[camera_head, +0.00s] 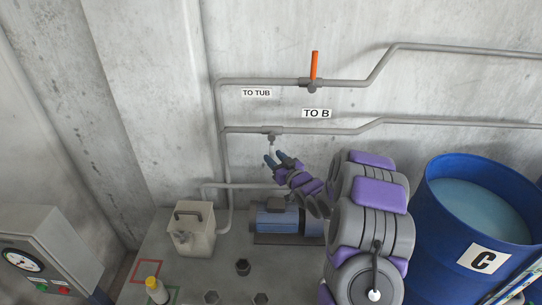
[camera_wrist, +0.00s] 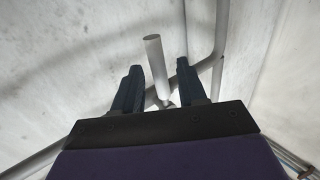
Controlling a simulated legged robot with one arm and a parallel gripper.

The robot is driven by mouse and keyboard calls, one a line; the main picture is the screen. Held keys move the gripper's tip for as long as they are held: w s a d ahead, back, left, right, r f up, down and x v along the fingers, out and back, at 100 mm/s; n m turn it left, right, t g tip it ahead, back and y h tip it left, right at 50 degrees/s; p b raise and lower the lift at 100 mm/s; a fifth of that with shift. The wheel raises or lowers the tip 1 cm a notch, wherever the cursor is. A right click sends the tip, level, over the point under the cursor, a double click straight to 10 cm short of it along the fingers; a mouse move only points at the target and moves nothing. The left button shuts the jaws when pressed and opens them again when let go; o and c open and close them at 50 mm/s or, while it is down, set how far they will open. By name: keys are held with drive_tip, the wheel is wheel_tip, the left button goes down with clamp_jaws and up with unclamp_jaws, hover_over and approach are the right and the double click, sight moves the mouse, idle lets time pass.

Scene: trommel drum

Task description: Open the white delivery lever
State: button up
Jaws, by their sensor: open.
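The white lever (camera_head: 271,151) hangs down from a valve on the lower wall pipe, by the "TO B" label (camera_head: 317,113). My gripper (camera_head: 278,159) is at the lever, its dark fingers open. In the wrist view the white lever (camera_wrist: 155,58) stands between the two open fingers of my gripper (camera_wrist: 157,88). Part of the lever is hidden by my gripper in the head view.
An orange lever (camera_head: 314,65) stands upright on the upper pipe, near the "TO TUB" label (camera_head: 257,93). A blue pump (camera_head: 277,217) and a beige canister (camera_head: 191,229) sit below. A blue barrel (camera_head: 478,210) marked C stands right. A gauge panel (camera_head: 38,258) is at far left.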

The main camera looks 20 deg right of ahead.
drive_tip(key=shift+w+a, duration=0.25)
drive_tip(key=shift+w, duration=0.8)
drive_tip(key=shift+w+d, duration=0.2)
drive_tip(key=shift+w, duration=0.2)
drive_tip(key=shift+c, duration=0.4)
drive_tip(key=shift+a, duration=0.15)
clamp_jaws()
